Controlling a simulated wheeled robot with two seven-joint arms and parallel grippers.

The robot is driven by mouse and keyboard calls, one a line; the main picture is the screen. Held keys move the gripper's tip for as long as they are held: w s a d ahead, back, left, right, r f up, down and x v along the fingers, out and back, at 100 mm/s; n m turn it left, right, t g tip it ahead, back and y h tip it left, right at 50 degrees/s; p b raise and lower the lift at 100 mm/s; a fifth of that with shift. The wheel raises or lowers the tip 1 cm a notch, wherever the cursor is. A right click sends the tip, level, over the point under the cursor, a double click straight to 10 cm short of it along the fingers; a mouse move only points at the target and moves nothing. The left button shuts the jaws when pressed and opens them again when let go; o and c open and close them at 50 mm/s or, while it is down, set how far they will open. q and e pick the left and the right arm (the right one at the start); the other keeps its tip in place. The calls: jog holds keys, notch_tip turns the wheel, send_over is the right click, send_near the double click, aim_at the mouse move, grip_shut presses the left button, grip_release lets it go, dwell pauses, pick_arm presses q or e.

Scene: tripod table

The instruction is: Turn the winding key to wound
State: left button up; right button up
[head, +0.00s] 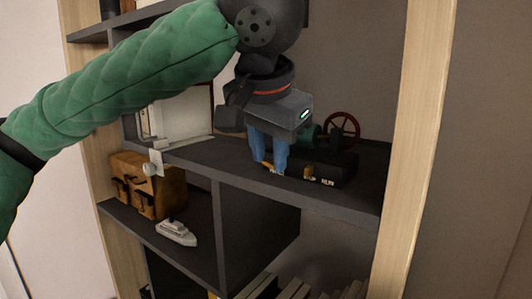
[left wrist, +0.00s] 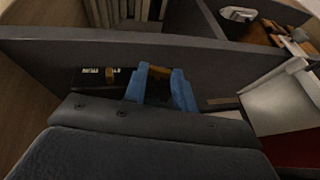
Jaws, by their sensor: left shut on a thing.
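A dark box-shaped base (head: 335,167) stands on the upper shelf, with a green body (head: 312,134) and a red spoked wheel (head: 342,126) on it. My left gripper (head: 270,169) has blue fingers and reaches down at the left end of the base's front. In the left wrist view the left gripper (left wrist: 162,82) is shut on a brass-coloured piece, taken as the winding key (left wrist: 160,73). The fingers hide part of it, and its angle cannot be told. A second brass piece (head: 309,173) sits on the base's front beside small pale lettering. My right gripper is not in view.
The upper shelf (head: 340,198) has a front edge just below the fingers. A white box-like thing (head: 187,115) with a metal bracket stands left of the gripper. Below are a brown case (head: 148,184) and a white toy ship (head: 177,233). A wooden upright (head: 418,120) bounds the right.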

pick_arm(q)
jog(key=shift+s+d+t+y, duration=0.1)
jog(key=shift+d+t+y, duration=0.05)
jog(key=shift+t+y, duration=0.3)
jog(key=shift+s+d+f+m+t+y+b, duration=0.1)
jog(key=shift+d+m+t+y+b, duration=0.1)
jog(key=shift+t+y+b, duration=0.25)
jog(key=shift+s+d+f+m+t+y+b, duration=0.1)
jog(key=shift+m+t+y+b, duration=0.15)
jog(key=shift+y, duration=0.25)
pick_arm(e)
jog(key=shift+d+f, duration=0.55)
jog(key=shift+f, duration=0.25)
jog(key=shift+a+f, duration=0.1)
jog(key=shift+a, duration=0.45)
pick_arm(q)
jog(key=o, duration=1)
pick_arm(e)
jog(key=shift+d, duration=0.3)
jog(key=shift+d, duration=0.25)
